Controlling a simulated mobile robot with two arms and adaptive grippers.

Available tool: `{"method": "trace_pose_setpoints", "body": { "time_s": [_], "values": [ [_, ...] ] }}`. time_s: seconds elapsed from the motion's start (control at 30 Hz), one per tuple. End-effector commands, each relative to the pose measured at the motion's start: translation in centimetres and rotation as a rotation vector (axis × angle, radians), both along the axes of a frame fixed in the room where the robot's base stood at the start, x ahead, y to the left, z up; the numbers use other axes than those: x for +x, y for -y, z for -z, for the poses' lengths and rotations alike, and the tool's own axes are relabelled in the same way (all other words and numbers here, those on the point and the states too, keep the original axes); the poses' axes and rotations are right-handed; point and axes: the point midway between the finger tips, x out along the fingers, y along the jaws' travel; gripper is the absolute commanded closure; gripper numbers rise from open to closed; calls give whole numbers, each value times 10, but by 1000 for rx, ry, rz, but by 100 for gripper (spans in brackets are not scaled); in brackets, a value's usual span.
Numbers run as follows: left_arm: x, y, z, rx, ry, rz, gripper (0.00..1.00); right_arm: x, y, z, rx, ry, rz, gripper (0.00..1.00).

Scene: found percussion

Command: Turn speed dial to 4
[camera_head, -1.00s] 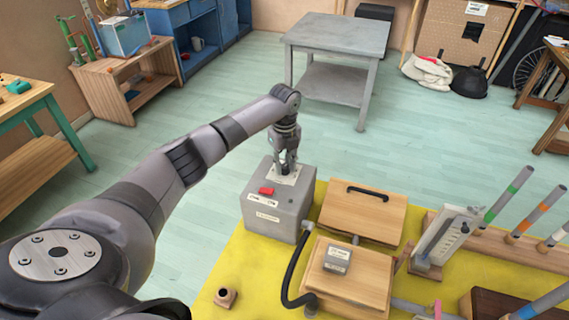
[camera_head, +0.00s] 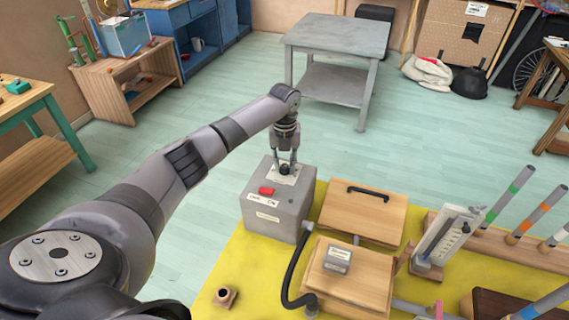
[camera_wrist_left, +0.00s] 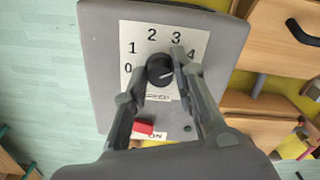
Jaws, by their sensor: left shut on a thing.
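The speed dial (camera_wrist_left: 160,70) is a round black knob on a white plate (camera_wrist_left: 140,38) numbered 0 to 4. The plate is on top of a grey box (camera_head: 274,213). The knob's light pointer line points right and slightly up in the left wrist view, roughly towards the 4. My left gripper (camera_head: 286,169) reaches down from above, with its fingers on either side of the dial, shut on it. The fingers also show in the left wrist view (camera_wrist_left: 158,72) and partly cover the plate. My right gripper is not in view.
A red switch (camera_head: 266,191) is on the box near the dial. A wooden box with a black handle (camera_head: 368,190) and another wooden box (camera_head: 350,279) with a black hose stand to the right on the yellow surface (camera_head: 225,262). A grey table (camera_head: 335,37) stands behind.

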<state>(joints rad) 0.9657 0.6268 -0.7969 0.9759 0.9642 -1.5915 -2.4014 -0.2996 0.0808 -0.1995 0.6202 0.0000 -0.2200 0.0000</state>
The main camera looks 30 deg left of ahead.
Motion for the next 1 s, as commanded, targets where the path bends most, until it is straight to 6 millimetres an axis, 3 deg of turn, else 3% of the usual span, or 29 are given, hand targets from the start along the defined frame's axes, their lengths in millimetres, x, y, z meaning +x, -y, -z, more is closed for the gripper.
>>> {"method": "trace_pose_setpoints", "body": {
  "time_s": [0.37,0.4,0.7,1.0],
  "values": [
    [2,0,-2,-1,6,4,100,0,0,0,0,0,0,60],
    [2,0,-2,-1,6,4,75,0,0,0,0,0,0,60],
    [1,0,-1,0,2,4,55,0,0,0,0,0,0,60],
    [0,0,-1,0,1,4,54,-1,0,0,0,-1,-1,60]
  ]
}}
